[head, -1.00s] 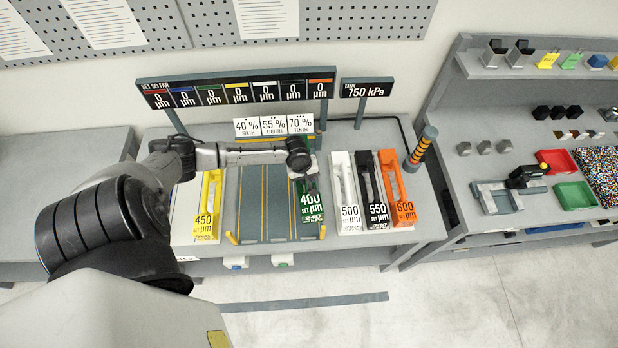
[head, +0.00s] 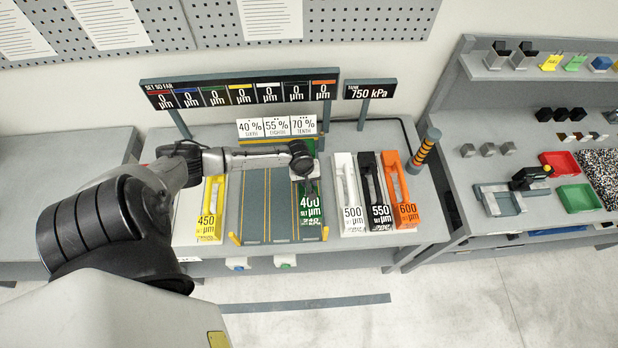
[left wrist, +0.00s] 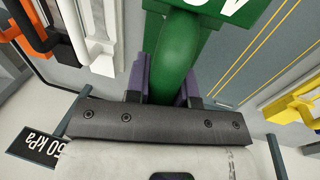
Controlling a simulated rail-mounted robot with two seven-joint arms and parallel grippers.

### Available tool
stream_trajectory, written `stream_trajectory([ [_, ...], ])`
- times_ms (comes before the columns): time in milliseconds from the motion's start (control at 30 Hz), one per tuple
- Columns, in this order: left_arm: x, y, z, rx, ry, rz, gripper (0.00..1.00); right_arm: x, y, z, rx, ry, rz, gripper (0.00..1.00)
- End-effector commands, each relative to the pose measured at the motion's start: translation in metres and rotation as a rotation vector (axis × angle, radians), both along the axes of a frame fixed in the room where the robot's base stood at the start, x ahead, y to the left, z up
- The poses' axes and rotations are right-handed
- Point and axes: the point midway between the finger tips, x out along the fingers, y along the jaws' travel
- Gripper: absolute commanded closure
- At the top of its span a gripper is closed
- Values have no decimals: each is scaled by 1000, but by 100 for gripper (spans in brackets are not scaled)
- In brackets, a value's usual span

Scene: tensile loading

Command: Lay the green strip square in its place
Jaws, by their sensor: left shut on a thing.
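The green strip (head: 311,222), marked 400 µm, is over the right-hand lane of the grey yellow-lined bed (head: 254,205). Its long side runs about parallel to the lane lines. I cannot tell whether it rests on the bed or is just above it. My left gripper (head: 303,170) is over the strip's upper part and hides some of it. In the left wrist view, its purple fingers (left wrist: 165,80) are shut around the strip's green handle (left wrist: 180,50). My right gripper is in neither view.
A yellow strip (head: 211,210) lies left of the bed. White (head: 350,215), black (head: 379,213) and orange (head: 406,208) strips stand to its right. A sign rail (head: 240,88) and percent cards (head: 276,127) stand behind. A striped post (head: 424,152) is at the right.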

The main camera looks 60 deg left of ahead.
Motion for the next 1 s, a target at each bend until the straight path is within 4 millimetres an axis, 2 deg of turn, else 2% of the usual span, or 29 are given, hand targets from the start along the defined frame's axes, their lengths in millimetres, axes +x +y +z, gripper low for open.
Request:
stream_trajectory([
  [33,0,-1,-20,-3,0,2,100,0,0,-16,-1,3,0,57],
  [100,0,-1,-35,-1,0,1,100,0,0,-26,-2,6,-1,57],
  [400,1,-1,-86,-2,-1,0,100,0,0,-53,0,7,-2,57],
  [633,1,-1,-103,-1,-2,-1,100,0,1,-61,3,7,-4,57],
  [1000,1,0,-104,0,-2,-1,100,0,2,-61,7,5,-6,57],
])
